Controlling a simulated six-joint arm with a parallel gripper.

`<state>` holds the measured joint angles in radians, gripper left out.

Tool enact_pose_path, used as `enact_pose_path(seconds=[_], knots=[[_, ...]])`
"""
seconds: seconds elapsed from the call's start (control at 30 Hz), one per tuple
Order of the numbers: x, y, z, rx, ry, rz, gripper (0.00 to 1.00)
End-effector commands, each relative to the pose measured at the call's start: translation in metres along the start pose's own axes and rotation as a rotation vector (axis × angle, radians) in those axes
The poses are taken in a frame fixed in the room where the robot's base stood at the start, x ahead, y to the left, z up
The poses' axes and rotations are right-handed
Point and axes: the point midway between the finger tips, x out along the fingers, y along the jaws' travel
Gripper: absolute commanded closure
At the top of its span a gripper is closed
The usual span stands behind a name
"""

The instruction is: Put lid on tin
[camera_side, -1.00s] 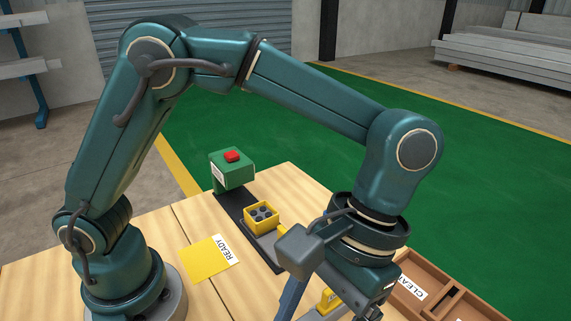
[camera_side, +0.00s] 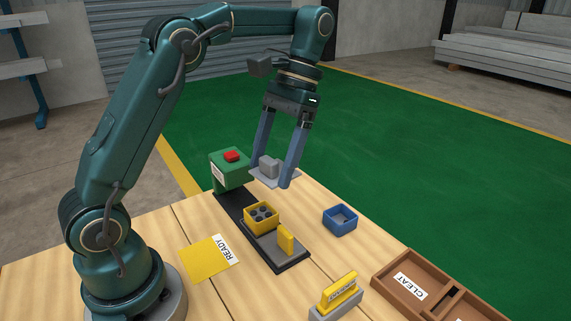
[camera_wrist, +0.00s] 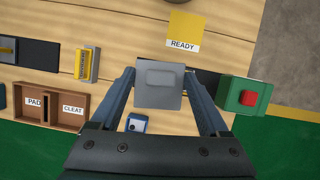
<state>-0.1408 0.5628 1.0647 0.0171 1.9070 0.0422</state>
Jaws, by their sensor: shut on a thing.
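My gripper (camera_side: 272,178) is shut on a grey lid (camera_side: 288,178), a flat square plate with a raised block on top. The lid is in the air near the green block, above and behind the yellow box. In the wrist view the lid (camera_wrist: 158,96) sits between the two blue fingers. An open yellow box (camera_side: 262,224) holding several dark round pieces stands on a black base. An open blue box (camera_side: 340,226) stands on the table to its right. I cannot tell by looks which box is the tin. The lid touches neither box.
A green block (camera_side: 231,175) with a red button stands at the base's far end. A yellow upright piece (camera_side: 286,240) stands at its near end. A yellow READY card (camera_side: 208,258), a yellow-handled grey block (camera_side: 337,300) and a brown divided tray (camera_side: 432,297) lie around.

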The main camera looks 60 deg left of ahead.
Motion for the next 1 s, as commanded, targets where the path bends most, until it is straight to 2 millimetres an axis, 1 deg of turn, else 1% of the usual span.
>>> enact_pose_path(seconds=[0.1, 0.2, 0.37, 0.43, 0.47, 0.57, 0.67, 0.7, 0.8, 0.9, 1.0], knots=[[-0.003, -0.002, 0.006, 0.067, 0.004, -0.026, 0.84], [-0.002, -0.003, 0.008, 0.083, 0.003, -0.033, 0.84], [0.001, 0.001, 0.0, 0.003, 0.001, 0.001, 0.84], [0.004, 0.011, -0.004, -0.042, -0.001, 0.021, 0.84], [0.007, 0.018, -0.005, -0.057, -0.001, 0.026, 0.84], [0.017, 0.05, -0.005, -0.094, -0.002, 0.042, 0.84], [0.028, 0.083, 0.0, -0.107, -0.002, 0.046, 0.84], [0.033, 0.098, 0.005, -0.108, -0.003, 0.047, 0.84], [0.048, 0.132, 0.019, -0.097, -0.002, 0.041, 0.84], [0.062, 0.16, 0.038, -0.067, -0.002, 0.029, 0.84], [0.073, 0.179, 0.057, -0.022, 0.0, 0.01, 0.84]])
